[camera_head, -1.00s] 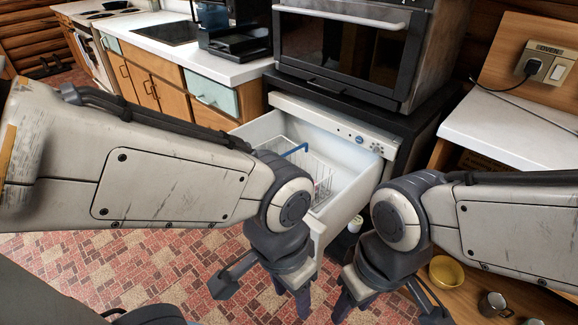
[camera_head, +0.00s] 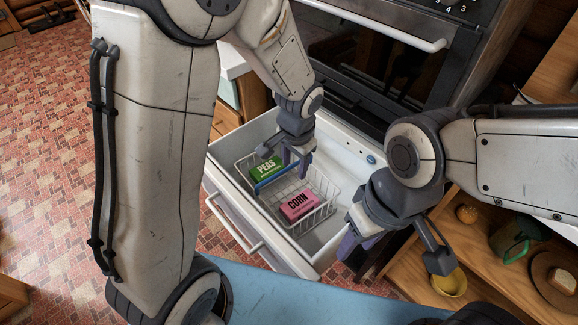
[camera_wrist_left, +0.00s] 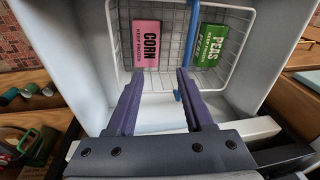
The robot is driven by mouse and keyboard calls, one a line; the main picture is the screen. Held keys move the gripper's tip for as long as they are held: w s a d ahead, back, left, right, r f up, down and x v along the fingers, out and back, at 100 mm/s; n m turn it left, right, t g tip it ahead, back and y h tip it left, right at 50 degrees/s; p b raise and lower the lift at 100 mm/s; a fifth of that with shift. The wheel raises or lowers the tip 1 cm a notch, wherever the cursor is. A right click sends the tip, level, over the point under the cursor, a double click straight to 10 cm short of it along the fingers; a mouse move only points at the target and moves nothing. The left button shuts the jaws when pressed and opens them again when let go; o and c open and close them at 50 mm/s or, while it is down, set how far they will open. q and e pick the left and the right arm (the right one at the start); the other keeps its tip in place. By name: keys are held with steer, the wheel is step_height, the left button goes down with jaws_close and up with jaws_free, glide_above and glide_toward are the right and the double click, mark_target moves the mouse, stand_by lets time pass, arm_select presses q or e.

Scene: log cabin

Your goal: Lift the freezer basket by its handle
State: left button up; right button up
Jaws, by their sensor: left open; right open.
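The white wire freezer basket (camera_head: 325,212) sits inside the open freezer drawer (camera_head: 225,171). It holds a green PEAS box (camera_head: 266,166) and a pink CORN box (camera_head: 299,205). Its blue handle (camera_head: 271,181) crosses the basket between the boxes. My left gripper (camera_head: 295,163) is open above the basket, near the handle. In the left wrist view the open fingers (camera_wrist_left: 160,75) point at the basket, and the handle (camera_wrist_left: 193,42) runs partly behind the right-hand finger. Whether it touches is unclear. My right gripper (camera_head: 358,243) is open and empty by the drawer's right side.
The oven (camera_head: 370,50) stands behind the drawer. The drawer's front has a white bar handle (camera_head: 232,222). On the right, a wooden shelf holds a yellow bowl (camera_head: 449,281), a green mug (camera_head: 515,238) and a round board (camera_head: 553,279). Tiled floor lies open to the left.

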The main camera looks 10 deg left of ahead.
arm_select(q)
steer(key=p, duration=0.1)
glide_above(284, 170)
step_height(284, 170, down, 2)
steer(key=f, duration=0.1)
step_height(284, 170, down, 4)
steer(key=shift+r+b, duration=0.25)
steer(key=shift+b, duration=0.1)
steer(key=shift+w+f+b, duration=0.15)
steer(key=shift+f+b, duration=0.1)
steer(key=shift+f, duration=0.75)
steer(key=shift+w+f+b, duration=0.2)
steer(key=shift+f, duration=0.85)
steer(key=shift+w+f+b, duration=0.15)
steer(key=shift+f+b, duration=0.1)
steer(key=shift+f, duration=0.75)
arm_select(e)
steer(key=shift+s+r, duration=0.1)
arm_select(q)
jaws_close()
steer(key=shift+r, duration=0.1)
